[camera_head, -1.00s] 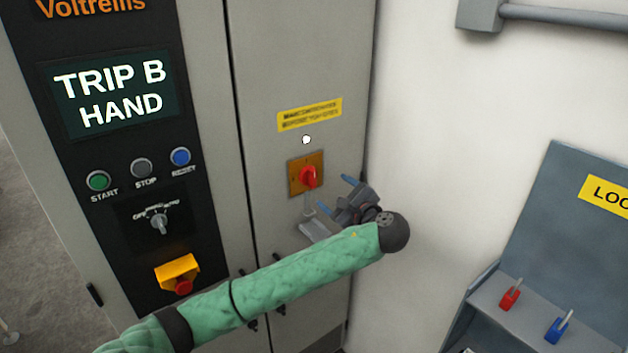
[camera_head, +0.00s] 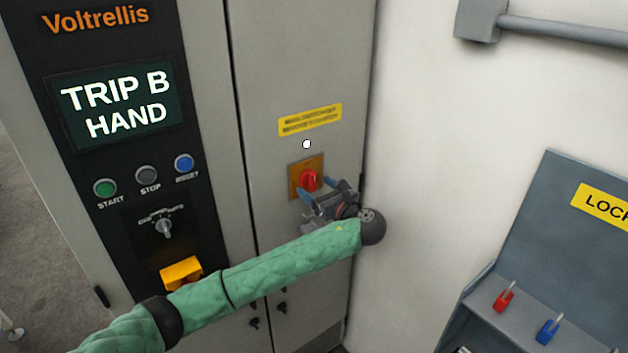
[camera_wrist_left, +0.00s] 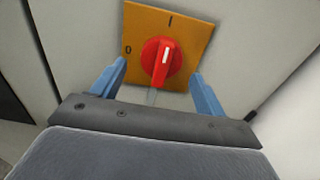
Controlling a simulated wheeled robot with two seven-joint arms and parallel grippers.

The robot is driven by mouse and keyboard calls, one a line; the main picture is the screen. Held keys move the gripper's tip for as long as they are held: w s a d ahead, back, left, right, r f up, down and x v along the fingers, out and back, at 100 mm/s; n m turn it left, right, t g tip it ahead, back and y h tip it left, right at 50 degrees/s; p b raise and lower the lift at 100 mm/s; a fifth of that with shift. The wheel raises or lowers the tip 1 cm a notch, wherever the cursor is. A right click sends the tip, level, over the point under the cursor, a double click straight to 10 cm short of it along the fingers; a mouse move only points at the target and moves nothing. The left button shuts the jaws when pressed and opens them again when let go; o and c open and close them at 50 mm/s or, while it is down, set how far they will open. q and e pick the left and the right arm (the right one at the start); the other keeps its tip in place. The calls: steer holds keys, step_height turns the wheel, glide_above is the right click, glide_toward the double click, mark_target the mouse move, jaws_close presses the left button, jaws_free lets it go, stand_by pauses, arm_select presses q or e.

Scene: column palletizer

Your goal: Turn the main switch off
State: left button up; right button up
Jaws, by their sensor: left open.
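The main switch is a red rotary knob (camera_head: 309,180) on an orange-yellow plate (camera_head: 294,190) on the right cabinet door. In the left wrist view the knob (camera_wrist_left: 162,62) has its white mark pointing up toward "I", with "0" to the left on the plate (camera_wrist_left: 185,30). My left gripper (camera_head: 322,190) is open just in front of the knob. In the left wrist view its blue fingers (camera_wrist_left: 157,88) stand to either side of the knob, with gaps between; I see no contact. My right gripper is not in view.
A control panel with a "TRIP B HAND" display (camera_head: 116,105), buttons and a yellow box (camera_head: 181,273) is at left. A grey lockout board (camera_head: 560,230) holds a red padlock (camera_head: 503,300) and a blue padlock (camera_head: 548,331) at right. White wall lies between.

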arm_select(q)
steer(key=shift+p+x, duration=0.3)
steer(key=shift+x, duration=0.65)
